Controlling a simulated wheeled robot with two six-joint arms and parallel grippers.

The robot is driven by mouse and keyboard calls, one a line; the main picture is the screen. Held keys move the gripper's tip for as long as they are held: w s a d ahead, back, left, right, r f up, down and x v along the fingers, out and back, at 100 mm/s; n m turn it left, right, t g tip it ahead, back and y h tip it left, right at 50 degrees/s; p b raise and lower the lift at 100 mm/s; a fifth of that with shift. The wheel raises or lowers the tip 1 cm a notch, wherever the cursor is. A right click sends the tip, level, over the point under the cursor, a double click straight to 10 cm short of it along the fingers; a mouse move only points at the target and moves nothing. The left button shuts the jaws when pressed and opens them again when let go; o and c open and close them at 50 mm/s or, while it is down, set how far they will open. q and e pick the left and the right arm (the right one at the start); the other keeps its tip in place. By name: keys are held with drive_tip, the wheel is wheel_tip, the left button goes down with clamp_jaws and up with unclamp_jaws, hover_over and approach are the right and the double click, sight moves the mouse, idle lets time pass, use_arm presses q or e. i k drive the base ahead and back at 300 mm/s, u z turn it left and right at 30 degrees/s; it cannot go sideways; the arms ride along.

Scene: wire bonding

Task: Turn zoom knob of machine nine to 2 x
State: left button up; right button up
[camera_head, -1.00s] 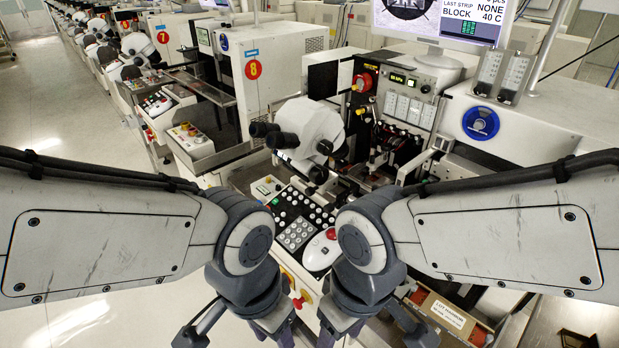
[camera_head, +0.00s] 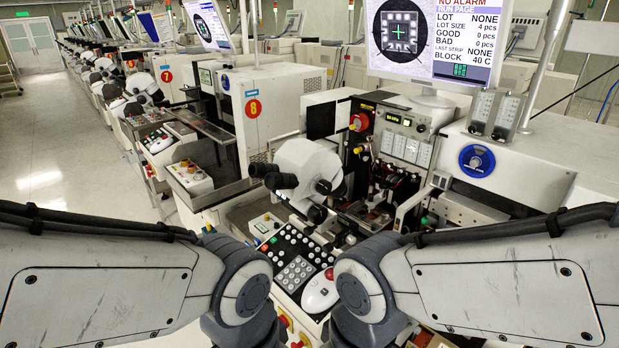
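The machine in front of me has a white microscope (camera_head: 308,162) with black eyepieces (camera_head: 273,175) pointing left. Dark round knobs (camera_head: 323,187) show on the microscope's right side, but I cannot read any zoom marking on them. No number nine is visible on this machine. My two arms come in from the left and right at the bottom, in front of the keypad. Both grippers are below the picture's lower edge, so their fingers are hidden.
A monitor (camera_head: 436,42) stands above. A cabinet marked 8 (camera_head: 270,105) is behind on the left. A blue dial (camera_head: 477,161) is on the right housing. The left aisle is clear.

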sight(324, 188)
drive_tip(key=k, duration=1.1)
drive_tip(key=z, duration=0.85)
drive_tip(key=i, duration=1.1)
drive_tip(key=u, duration=0.5)
